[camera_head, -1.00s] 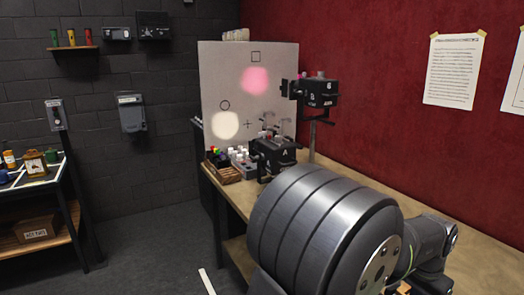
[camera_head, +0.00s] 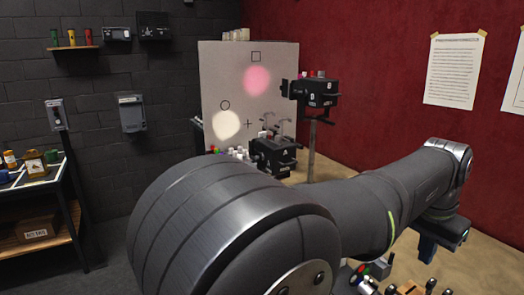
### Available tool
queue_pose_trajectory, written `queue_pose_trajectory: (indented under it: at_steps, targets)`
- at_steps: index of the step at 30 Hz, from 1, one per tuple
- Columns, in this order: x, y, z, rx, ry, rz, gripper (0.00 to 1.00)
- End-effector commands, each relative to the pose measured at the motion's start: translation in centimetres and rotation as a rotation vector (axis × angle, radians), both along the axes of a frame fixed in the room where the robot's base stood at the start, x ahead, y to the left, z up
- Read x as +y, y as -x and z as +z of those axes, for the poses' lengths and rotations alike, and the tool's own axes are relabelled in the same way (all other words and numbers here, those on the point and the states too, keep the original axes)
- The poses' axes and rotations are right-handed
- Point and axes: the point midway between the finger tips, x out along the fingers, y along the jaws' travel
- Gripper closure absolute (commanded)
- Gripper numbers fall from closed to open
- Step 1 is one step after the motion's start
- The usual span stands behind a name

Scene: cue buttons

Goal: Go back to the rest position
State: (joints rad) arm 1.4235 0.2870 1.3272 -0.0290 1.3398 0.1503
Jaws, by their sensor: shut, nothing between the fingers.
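My arm fills the front and reaches to the right above the wooden bench (camera_head: 385,158). At its far end, the dark body of my gripper (camera_head: 427,255) hangs down over the right part of the bench. It is shut and holds nothing; its fingertips are small and hard to make out. Small red, green and dark buttons (camera_head: 363,272) show below my arm at the lower edge, partly hidden by it.
A pale board (camera_head: 222,75) with a pink and a cream light spot stands at the bench's back. Two black devices, one lower (camera_head: 275,155) and one on a post (camera_head: 315,93), stand before it. A side table (camera_head: 62,185) is at left. The red wall borders the bench.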

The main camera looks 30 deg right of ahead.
Motion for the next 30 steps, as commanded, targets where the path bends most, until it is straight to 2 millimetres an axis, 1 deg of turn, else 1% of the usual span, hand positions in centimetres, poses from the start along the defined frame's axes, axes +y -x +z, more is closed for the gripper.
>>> queue_pose_trajectory:
  at_steps: [1, 3, 6, 9, 15, 22, 26, 30]
  targets:
    - [0.4, 0.0, 0.9, -0.001, 0.008, 0.0, 1.0]
    - [1.0, 0.0, 2.0, -0.001, 0.011, 0.0, 1.0]
    - [1.7, 0.0, 3.2, -0.001, 0.016, 0.0, 1.0]
    - [2.2, 0.0, 4.0, -0.001, 0.019, -0.001, 1.0]
    - [2.6, 0.0, 4.7, 0.0, 0.021, -0.001, 1.0]
    - [2.6, 0.0, 4.7, 0.0, 0.021, -0.001, 1.0]
    - [2.4, -0.6, 4.1, -0.003, -0.001, 0.002, 0.74]
    - [1.5, -3.0, 1.8, -0.01, -0.087, 0.004, 0.47]
